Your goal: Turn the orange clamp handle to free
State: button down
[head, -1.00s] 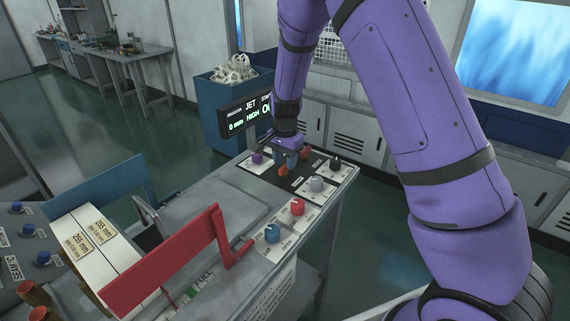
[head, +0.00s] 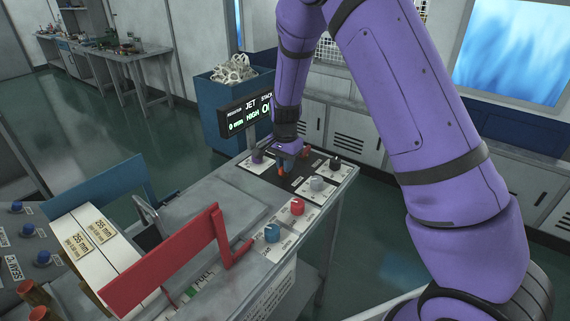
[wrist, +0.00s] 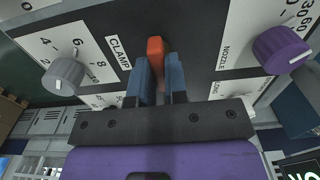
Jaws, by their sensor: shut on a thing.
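The orange clamp handle (wrist: 155,47) stands on a dark panel strip beside the label CLAMP (wrist: 119,54) in the wrist view. My gripper (wrist: 161,72) is shut on it, with one blue-grey finger on each side. The handle's tip shows beyond the fingers; its lower part is hidden between them. In the head view my gripper (head: 284,160) is at the far part of the control panel, and only a small bit of the orange handle (head: 281,170) shows below the fingers.
A purple knob (wrist: 282,50) is right of the handle and a grey knob (wrist: 64,76) left. In the head view a black knob (head: 335,163), a red knob (head: 297,207) and a blue knob (head: 272,233) stand nearby. A display (head: 246,115) rises behind the panel.

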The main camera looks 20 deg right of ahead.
jog(key=n, duration=0.4)
jog(key=shift+n, duration=0.4)
jog(key=n, duration=0.4)
jog(key=shift+n, duration=0.3)
jog(key=n, duration=0.4)
jog(key=shift+n, duration=2.1)
jog(key=c, duration=1.1)
grip_release()
jog(key=shift+c, duration=0.2)
